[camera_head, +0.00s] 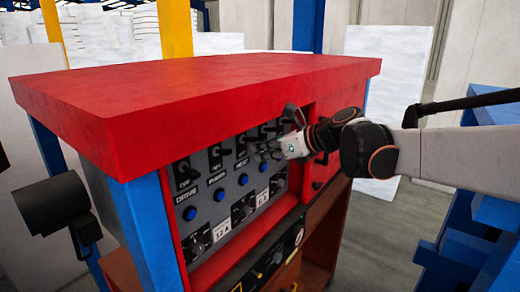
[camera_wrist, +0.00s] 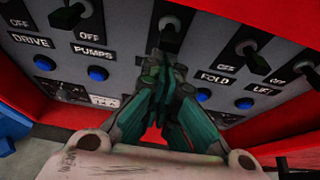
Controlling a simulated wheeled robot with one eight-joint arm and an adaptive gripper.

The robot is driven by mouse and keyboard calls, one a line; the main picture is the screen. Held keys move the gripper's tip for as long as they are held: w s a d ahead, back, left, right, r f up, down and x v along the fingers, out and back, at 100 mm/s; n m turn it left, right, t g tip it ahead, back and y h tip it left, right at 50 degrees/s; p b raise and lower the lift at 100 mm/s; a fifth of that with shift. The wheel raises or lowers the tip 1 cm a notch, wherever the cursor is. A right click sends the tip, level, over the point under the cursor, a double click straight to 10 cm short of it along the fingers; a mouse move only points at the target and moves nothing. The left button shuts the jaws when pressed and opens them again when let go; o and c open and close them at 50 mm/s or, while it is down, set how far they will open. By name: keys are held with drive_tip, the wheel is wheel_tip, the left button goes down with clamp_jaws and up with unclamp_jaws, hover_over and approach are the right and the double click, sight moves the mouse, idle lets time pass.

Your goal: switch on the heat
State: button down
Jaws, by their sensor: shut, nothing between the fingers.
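The grey control panel (camera_wrist: 120,70) has a row of black toggle switches with blue buttons under them. The black heat switch (camera_wrist: 170,38) stands between the PUMPS and FOLD columns; its label is hidden behind my fingers in the wrist view. My gripper (camera_wrist: 160,62) is shut and empty, with its tips just below this switch in the picture; I cannot tell if they touch it. In the head view my gripper (camera_head: 268,150) reaches in from the right, in front of the panel (camera_head: 205,170). The lever's exact setting is unclear.
The PUMPS switch (camera_wrist: 68,15) and FOLD switch (camera_wrist: 252,57) stand close on either side. A red top (camera_head: 200,85) overhangs the panel. A black cylinder (camera_head: 53,205) sticks out at the left. Blue structures (camera_head: 465,240) stand at the right.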

idle(0.3)
drive_tip(key=shift+w+r+p, duration=0.2)
drive_tip(key=shift+r+p, duration=0.25)
drive_tip(key=shift+r, duration=0.3)
wheel_tip(320, 180, down, 5)
drive_tip(key=d+b, duration=0.1)
drive_tip(key=b, duration=0.3)
drive_tip(key=a+r+v, duration=0.1)
drive_tip(key=v, duration=0.9)
drive_tip(key=shift+s+d+r+b, duration=0.15)
drive_tip(key=shift+s+b, duration=0.15)
drive_tip(key=shift+b, duration=0.05)
